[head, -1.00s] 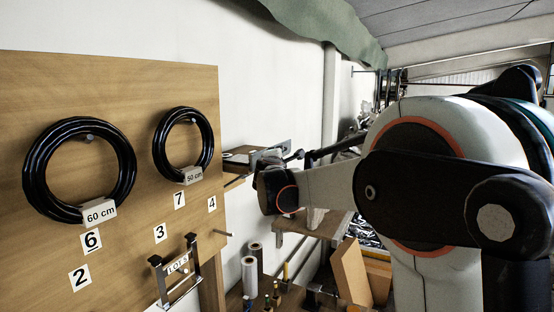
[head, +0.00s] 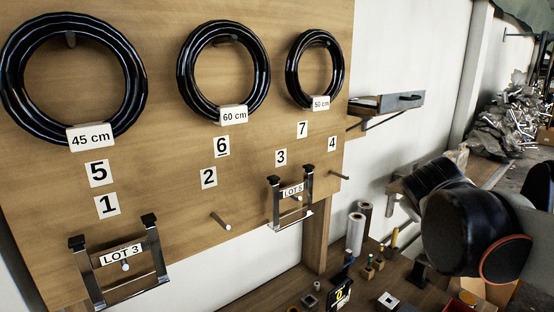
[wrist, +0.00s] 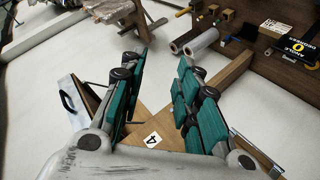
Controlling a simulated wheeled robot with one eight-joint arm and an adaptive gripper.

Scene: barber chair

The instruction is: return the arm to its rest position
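My gripper (wrist: 160,92) shows in the wrist view with its two teal-padded fingers well apart and nothing between them. Past the fingers lie the edge of the wooden board, the label 4 (wrist: 153,140) and the white wall. In the head view my arm's dark joint and white link fill the lower right. The gripper's fingers cannot be made out there.
The pegboard (head: 262,150) holds black hoses labelled 45 cm (head: 139,97), 60 cm (head: 264,85) and 50 cm (head: 340,75). Metal frames LOT 3 (head: 159,250) and LOT 5 (head: 309,185) hang below. A drawer shelf (head: 385,103) juts from the wall. The bench (head: 262,297) holds rolls and small tools.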

